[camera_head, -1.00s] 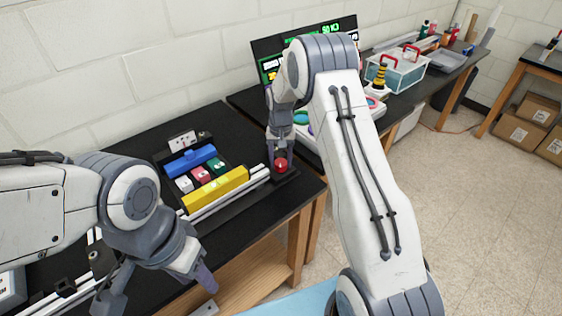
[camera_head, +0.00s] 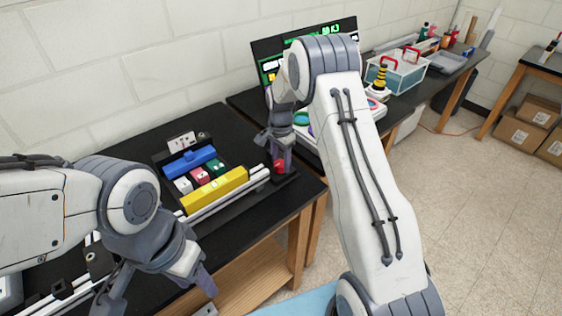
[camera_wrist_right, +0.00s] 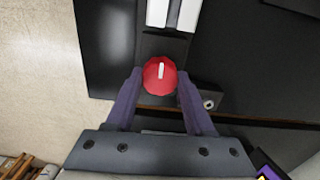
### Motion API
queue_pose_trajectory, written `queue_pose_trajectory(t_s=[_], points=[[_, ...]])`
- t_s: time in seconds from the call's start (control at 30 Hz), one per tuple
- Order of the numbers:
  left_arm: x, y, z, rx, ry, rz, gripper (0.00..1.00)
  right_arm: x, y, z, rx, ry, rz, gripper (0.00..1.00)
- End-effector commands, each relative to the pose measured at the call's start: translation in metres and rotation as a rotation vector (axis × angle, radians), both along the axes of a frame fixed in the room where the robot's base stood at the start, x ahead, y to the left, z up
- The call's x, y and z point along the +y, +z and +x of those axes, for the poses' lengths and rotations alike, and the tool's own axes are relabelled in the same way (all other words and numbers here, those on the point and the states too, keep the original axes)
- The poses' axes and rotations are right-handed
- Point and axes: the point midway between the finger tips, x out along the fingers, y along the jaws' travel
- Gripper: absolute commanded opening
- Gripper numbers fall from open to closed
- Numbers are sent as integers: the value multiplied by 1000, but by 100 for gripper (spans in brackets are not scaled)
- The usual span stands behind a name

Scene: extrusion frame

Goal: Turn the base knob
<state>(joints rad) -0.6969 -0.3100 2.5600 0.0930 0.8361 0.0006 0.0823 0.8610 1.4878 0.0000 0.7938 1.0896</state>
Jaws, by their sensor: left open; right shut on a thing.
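The red base knob (camera_head: 280,167) sits on a dark block at the right end of the pale rails, near the table's right edge. In the right wrist view the knob (camera_wrist_right: 160,82) is round and ridged, with a white mark on its top pointing nearly straight up the picture. My right gripper (camera_head: 279,158) points down over it. In the right wrist view its two fingers (camera_wrist_right: 159,74) are shut on the knob from both sides. My left gripper (camera_head: 160,292) is open and empty at the lower left, away from the knob.
A dark tray with a blue bar (camera_head: 189,161), a yellow block (camera_head: 215,189) and small coloured blocks lies left of the knob. A black screen (camera_head: 268,58) stands behind. A clear bin (camera_head: 396,75) is on the far bench. A small dark block (camera_wrist_right: 207,99) adjoins the knob's base.

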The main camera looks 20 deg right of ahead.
Motion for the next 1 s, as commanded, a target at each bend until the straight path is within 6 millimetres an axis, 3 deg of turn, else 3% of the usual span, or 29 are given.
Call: queue_pose_trajectory(t_s=[0.63, 0.67, 0.7, 0.73, 1.0], points=[[0, 0, 0, 0, 0, 0, 50, 0, 2, 2, -7, -51, 0, 0], [0, 0, 0, 0, 0, 0, 50, 0, 2, 2, -7, -51, 0, 61], [0, 0, 0, 0, 0, 0, 50, 0, 2, 2, -7, -51, 0, 76], [0, 0, 0, 0, 0, 0, 50, 0, 2, 2, -6, -51, -1, 84], [0, 0, 0, 0, 0, 0, 50, 0, 1, 1, -2, -51, 0, 84]])
